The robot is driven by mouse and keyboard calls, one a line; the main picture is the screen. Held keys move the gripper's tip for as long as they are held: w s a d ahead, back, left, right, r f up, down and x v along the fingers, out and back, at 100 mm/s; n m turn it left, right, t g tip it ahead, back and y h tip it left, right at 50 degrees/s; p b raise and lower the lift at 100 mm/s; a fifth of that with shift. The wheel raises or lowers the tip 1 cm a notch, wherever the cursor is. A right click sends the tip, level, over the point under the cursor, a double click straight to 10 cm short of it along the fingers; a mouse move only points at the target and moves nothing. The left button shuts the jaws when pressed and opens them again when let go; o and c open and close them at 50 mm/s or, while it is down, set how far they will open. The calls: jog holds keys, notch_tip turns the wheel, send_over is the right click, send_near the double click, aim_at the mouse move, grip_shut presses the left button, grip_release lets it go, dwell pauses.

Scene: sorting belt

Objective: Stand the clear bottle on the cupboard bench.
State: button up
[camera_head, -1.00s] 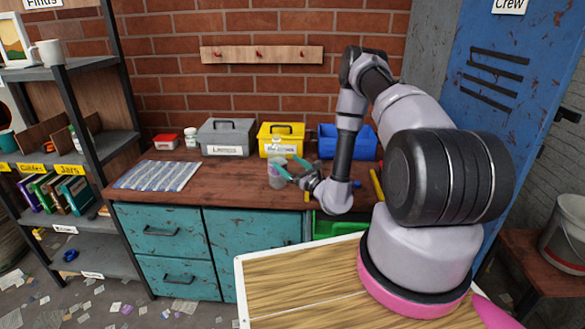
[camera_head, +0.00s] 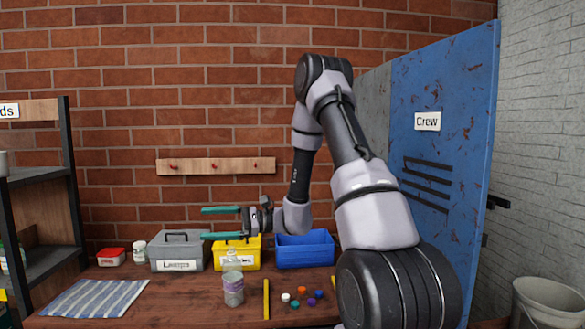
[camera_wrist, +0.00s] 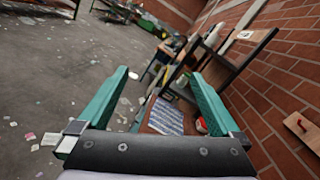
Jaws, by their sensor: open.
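A clear bottle (camera_head: 233,287) with a light band around it stands upright on the brown wooden top of the cupboard bench (camera_head: 185,302), in front of the yellow box. My gripper (camera_head: 222,223) is open and empty, raised above the bench and pointing left. Its two teal fingers are spread apart, the lower one just above the bottle's top in the picture, with no clear contact. In the wrist view my gripper (camera_wrist: 158,78) shows nothing between its fingers; the bottle is not seen there.
Behind the bottle are a grey box (camera_head: 180,252), a yellow box (camera_head: 223,261) and a blue bin (camera_head: 305,250). A yellow stick (camera_head: 266,298) and several coloured caps (camera_head: 302,291) lie to its right. A striped cloth (camera_head: 95,298) lies left. A shelf (camera_head: 70,190) stands far left.

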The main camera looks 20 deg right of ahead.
jog(key=s+d+r+n+g+h, duration=0.1)
jog(key=s+r+n+g+h, duration=0.1)
jog(key=s+r+n+h, duration=0.35)
jog(key=s+r+n+g+h, duration=0.2)
jog(key=s+r, duration=0.1)
jog(key=s, duration=0.5)
jog(key=s+d+r+n+t+h, duration=0.1)
jog(key=s+d+r+t+h, duration=0.3)
jog(key=d, duration=0.2)
jog(key=s+d+r+n+t+h, duration=0.1)
jog(key=s+d+r+t+h, duration=0.2)
jog(key=d, duration=0.4)
jog(key=shift+s+r+n+t+h, duration=0.4)
jog(key=shift+r+t+h, duration=0.4)
jog(key=shift+r+h, duration=0.15)
